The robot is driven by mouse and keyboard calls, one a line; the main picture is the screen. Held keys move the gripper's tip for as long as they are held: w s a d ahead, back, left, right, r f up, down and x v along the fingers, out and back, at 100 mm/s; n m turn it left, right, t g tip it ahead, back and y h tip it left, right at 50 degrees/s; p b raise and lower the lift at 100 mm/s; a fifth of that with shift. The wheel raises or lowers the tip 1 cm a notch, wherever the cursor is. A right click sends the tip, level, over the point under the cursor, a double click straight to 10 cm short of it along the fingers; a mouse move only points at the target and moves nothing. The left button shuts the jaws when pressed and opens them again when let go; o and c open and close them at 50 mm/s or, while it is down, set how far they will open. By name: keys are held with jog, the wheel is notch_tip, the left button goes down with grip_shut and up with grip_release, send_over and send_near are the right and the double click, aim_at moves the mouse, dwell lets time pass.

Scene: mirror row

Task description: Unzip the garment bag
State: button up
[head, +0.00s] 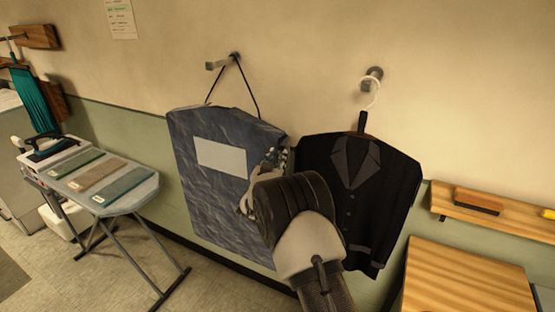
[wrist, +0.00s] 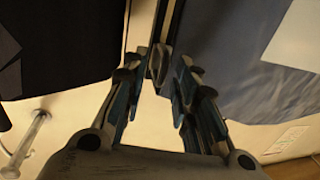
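The garment bag (head: 219,195) is dark blue-grey and hangs by thin black cords from a wall peg, with a pale blank panel on its front. My gripper (head: 266,172) is in front of its right part, its fingers partly hidden by my wrist. In the wrist view, my gripper (wrist: 157,72) is open, fingertips apart. A small dark zipper pull (wrist: 158,62) shows between them, at the end of a narrow strip (wrist: 157,20) along the bag's edge. I see clear gaps beside the pull. The bag (wrist: 240,50) fills the right side there.
A dark jacket (head: 382,207) hangs close to the right of the bag, near my arm. An ironing board (head: 132,196) with folded cloths stands at left. A wooden shelf (head: 520,224) and wooden cabinet top (head: 465,285) are at right. Floor (head: 110,290) is open below the bag.

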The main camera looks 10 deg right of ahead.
jog(key=shift+w+d, duration=0.15)
jog(key=shift+w, duration=0.15)
jog(key=shift+c, duration=0.2)
jog(key=c, duration=0.5)
grip_shut()
jog(key=shift+r, duration=0.1)
